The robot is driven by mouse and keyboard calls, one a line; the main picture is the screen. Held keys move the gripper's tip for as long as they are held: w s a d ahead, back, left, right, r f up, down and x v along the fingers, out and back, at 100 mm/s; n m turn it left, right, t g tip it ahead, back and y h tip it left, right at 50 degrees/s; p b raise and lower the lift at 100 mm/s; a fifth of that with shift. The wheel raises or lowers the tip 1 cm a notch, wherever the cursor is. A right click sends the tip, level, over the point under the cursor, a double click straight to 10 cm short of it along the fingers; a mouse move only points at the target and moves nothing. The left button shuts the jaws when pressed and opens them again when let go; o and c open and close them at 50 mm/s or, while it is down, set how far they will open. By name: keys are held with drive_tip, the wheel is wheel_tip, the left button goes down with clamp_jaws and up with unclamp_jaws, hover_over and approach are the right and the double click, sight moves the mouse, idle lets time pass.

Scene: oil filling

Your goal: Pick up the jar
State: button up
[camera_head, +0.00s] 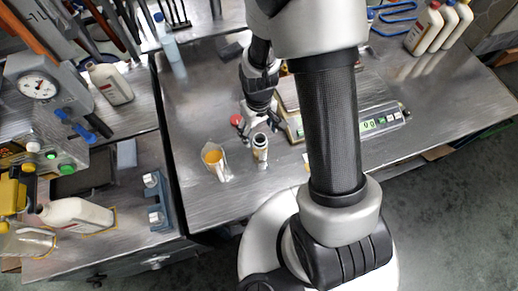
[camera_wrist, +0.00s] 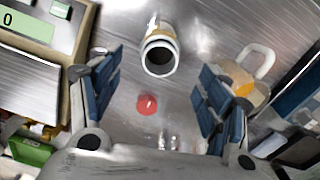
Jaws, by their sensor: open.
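The jar (camera_head: 260,147) is a small open cylinder with a pale rim and a dark mouth, standing upright on the steel table. In the wrist view the jar (camera_wrist: 160,52) shows its open mouth towards the camera, just beyond the space between the finger pads. My gripper (camera_head: 262,126) is open and empty, close behind the jar in the head view. In the wrist view my gripper's blue-padded fingers (camera_wrist: 155,78) are spread wide, with no visible contact with the jar.
A beaker of orange liquid (camera_head: 213,160) stands just left of the jar. A red round object (camera_wrist: 147,106) lies between the fingers in the wrist view. A scale (camera_head: 378,122) with a green display is to the right. Front table space is clear.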

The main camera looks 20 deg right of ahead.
sight(259, 137)
wheel_tip(259, 137, down, 4)
drive_tip(key=shift+f+b, duration=0.1)
drive_tip(key=shift+b, duration=0.25)
drive_tip(key=f, duration=0.2)
drive_tip(key=f+b, duration=0.1)
drive_tip(key=f, duration=0.2)
drive_tip(key=shift+s+d+b, duration=0.1)
drive_tip(key=shift+s+b, duration=0.1)
drive_tip(key=shift+b, duration=0.1)
drive_tip(key=c, duration=1.2)
